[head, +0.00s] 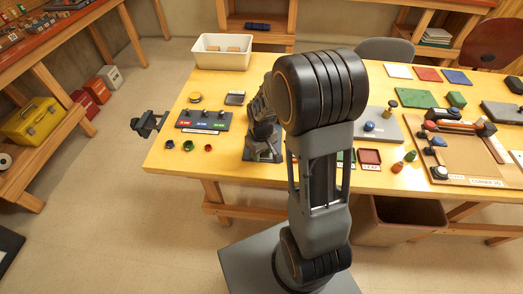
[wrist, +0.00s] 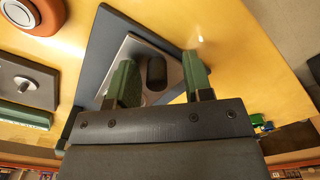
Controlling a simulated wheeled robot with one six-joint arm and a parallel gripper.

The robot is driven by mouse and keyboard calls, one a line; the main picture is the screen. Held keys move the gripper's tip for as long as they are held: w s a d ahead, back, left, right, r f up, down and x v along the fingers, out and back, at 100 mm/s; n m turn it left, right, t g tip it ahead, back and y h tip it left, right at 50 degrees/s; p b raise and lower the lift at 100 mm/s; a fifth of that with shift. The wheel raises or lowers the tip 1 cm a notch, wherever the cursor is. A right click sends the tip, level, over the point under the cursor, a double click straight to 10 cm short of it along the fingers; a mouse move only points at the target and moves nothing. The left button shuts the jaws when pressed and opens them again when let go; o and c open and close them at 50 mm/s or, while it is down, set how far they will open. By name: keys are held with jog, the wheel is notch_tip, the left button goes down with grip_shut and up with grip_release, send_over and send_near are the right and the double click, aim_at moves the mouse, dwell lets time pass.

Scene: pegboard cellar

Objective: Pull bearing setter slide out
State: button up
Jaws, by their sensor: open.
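The bearing setter looks like a dark flat base (wrist: 97,45) with a silver plate (wrist: 127,48) on it, in the wrist view. A short black knob (wrist: 156,70) stands on the silver plate, which I take to be the slide. My gripper (wrist: 159,78) is open, with one green finger on each side of the knob. I cannot tell whether either finger touches it. In the head view my gripper (head: 262,132) is low over a dark fixture (head: 249,154) near the table's front edge; my arm hides part of it.
Left of the fixture is a dark panel with knobs and coloured labels (head: 204,120), with small coloured knobs before it. A vise (head: 148,124) is at the table's left corner. A white bin (head: 222,51) stands behind. Right of my arm are a red tray (head: 369,158) and a grey plate (head: 387,128).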

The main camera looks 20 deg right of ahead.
notch_tip(320, 180, up, 14)
dwell(0.6)
jog(key=shift+f, duration=0.1)
